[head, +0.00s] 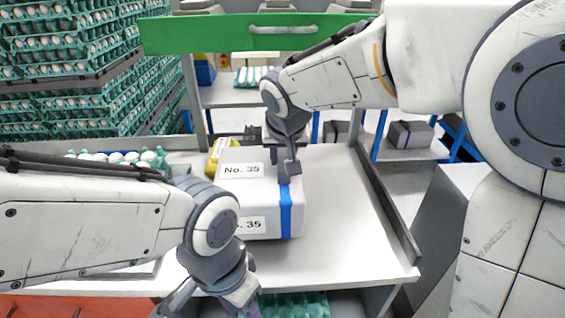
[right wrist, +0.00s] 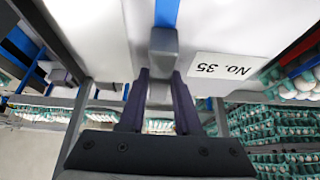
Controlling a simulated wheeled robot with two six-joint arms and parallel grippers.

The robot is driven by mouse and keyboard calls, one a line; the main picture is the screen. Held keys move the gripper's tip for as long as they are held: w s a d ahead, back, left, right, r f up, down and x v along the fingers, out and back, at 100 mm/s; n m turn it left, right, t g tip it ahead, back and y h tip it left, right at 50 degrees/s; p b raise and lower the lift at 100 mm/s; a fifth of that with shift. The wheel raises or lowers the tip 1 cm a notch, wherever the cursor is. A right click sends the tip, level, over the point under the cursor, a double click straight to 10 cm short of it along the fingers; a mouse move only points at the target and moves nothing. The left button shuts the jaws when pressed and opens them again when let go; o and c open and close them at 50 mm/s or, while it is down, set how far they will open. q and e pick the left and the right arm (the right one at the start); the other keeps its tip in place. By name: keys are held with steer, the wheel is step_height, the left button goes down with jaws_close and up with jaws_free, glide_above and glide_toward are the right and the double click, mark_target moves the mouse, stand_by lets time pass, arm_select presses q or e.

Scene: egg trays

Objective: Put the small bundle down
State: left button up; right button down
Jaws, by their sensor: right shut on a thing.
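The bundle is a white block (head: 260,190) with a blue strap (head: 285,208) and "No. 35" labels on its top and front. It is at the middle of the white table in the head view. In the right wrist view the white bundle (right wrist: 215,25) fills the top. My right gripper (head: 287,165) is at the bundle's top, by the strap, shut on a small grey grip (right wrist: 163,48) there. I cannot tell whether the bundle's underside touches the table. My left gripper (head: 222,298) is low at the front edge, fingers apart and empty, partly cut off by the frame.
The white table (head: 345,235) is clear right of the bundle, with a raised grey rim (head: 388,205). A yellow package (head: 217,152) is behind the bundle at left. White eggs (head: 115,157) lie at the far left. Stacked egg trays (head: 60,60) and a green beam (head: 240,34) stand behind.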

steer(key=shift+f, duration=1.95)
steer(key=c, duration=0.6)
jaws_free()
steer(key=shift+f, duration=0.1)
steer(key=v, duration=1.1)
steer(key=shift+w, duration=0.1)
steer(key=s+f+n+g, duration=0.2)
steer(key=s+f, duration=0.2)
steer(key=s, duration=0.3)
steer(key=s+d+f+n+g, duration=0.1)
steer(key=s+f+n+g, duration=0.1)
steer(key=s+f, duration=0.3)
steer(key=s+f+n+g, duration=0.2)
steer(key=s+f, duration=0.3)
steer(key=s, duration=0.6)
steer(key=shift+d+n+y, duration=0.15)
steer(key=shift+n+y, duration=0.25)
steer(key=shift+n, duration=0.3)
